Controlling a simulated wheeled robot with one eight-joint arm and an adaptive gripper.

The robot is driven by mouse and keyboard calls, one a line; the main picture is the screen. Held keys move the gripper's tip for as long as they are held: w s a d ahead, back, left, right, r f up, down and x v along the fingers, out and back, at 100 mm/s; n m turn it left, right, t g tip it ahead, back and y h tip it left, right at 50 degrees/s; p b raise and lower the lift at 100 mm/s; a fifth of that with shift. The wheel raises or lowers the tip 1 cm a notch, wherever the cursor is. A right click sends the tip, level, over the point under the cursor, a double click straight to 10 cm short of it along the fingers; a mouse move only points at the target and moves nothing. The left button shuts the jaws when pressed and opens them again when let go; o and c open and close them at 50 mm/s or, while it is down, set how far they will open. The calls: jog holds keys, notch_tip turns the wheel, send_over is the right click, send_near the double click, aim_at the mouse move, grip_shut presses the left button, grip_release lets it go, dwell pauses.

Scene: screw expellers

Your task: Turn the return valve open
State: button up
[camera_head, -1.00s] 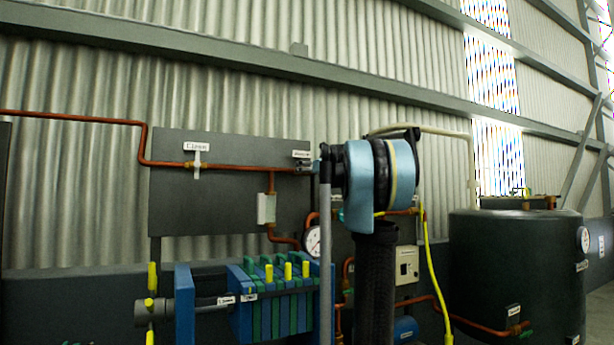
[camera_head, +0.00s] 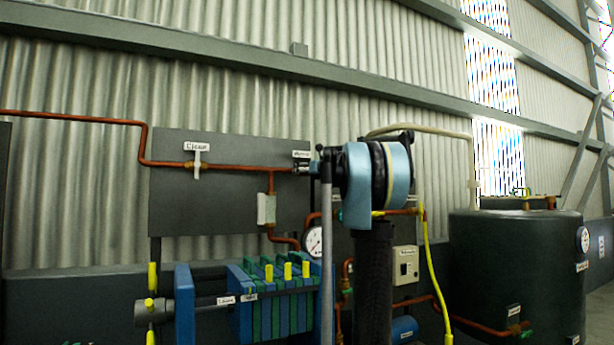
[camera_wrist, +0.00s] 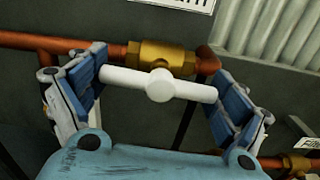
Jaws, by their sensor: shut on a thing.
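In the wrist view, a white bar handle (camera_wrist: 160,85) with a round hub sits on a brass valve body (camera_wrist: 165,56) on a copper pipe. The handle lies nearly crosswise in the picture, roughly along the pipe, tilted slightly down to the right. My gripper (camera_wrist: 159,90) is shut on this handle, with a blue-padded finger at each end. In the head view, my gripper (camera_head: 309,168) is at the right end of the upper copper pipe, below a small label. The handle is hard to make out there. A label above the valve is cut off in the wrist view.
A second white-handled valve (camera_head: 197,164) is on the same pipe to the left. A pressure gauge (camera_head: 313,241), a filter press (camera_head: 270,300) and a yellow hose (camera_head: 432,270) are below and beside my arm. A dark tank (camera_head: 515,265) stands right.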

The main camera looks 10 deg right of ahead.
jog(key=shift+n, duration=0.5)
jog(key=o, duration=0.8)
jog(key=v, duration=1.1)
jog(key=shift+s+d, duration=0.2)
jog(key=shift+s, duration=0.15)
jog(key=shift+s, duration=0.1)
